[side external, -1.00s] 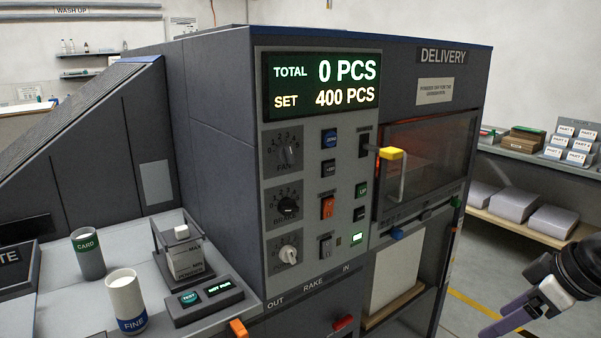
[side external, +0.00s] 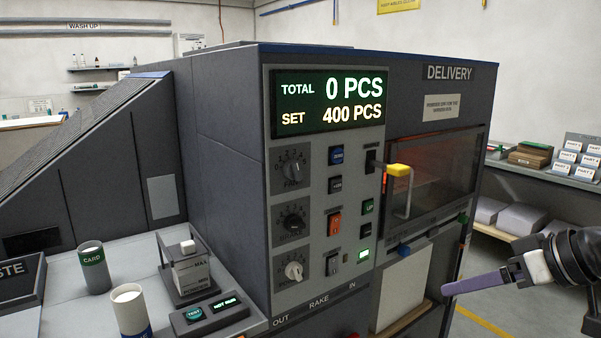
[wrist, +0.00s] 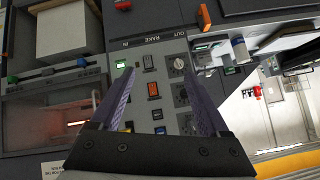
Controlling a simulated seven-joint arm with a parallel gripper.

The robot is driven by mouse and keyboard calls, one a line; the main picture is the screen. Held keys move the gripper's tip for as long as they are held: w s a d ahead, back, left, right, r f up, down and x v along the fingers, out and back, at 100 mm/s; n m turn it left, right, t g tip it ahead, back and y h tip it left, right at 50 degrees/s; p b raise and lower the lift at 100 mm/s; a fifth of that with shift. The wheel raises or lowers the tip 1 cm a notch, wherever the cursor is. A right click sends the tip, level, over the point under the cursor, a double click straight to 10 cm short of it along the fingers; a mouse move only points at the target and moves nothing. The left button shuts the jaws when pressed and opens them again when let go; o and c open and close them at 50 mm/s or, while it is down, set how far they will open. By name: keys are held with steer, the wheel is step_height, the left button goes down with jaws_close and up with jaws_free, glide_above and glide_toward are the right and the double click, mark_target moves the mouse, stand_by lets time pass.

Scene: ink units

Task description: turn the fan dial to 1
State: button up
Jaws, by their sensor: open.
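The fan dial (side external: 292,169) is a dark round knob on a grey plate, the top one of three dials on the press's control panel. Its number scale runs around the knob; its exact setting is too small to read. In the wrist view the fan dial (wrist: 186,122) lies lowest in the dial column, partly behind a finger. My gripper (side external: 447,290) is at the right in the side view, clear of the panel, with a purple finger pointing left. In the wrist view my gripper (wrist: 158,66) has two purple fingers spread apart with nothing between them.
The middle dial (side external: 292,221) and powder dial (side external: 293,271) sit below. Switches and buttons (side external: 335,224) stand right of them. A yellow-topped handle (side external: 399,172) sticks out by the delivery window. Cups and a powder box (side external: 188,272) stand left. Space before the panel looks free.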

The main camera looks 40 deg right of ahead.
steer(key=w+a+r+m+t, duration=0.2)
steer(key=w+r+m+t, duration=0.65)
steer(key=w+r, duration=0.65)
steer(key=m+h, duration=0.1)
steer(key=m, duration=0.3)
glide_toward(300, 172)
steer(key=w, duration=0.9)
steer(key=shift+w+r, duration=0.15)
steer(key=shift+w, duration=0.15)
jaws_close()
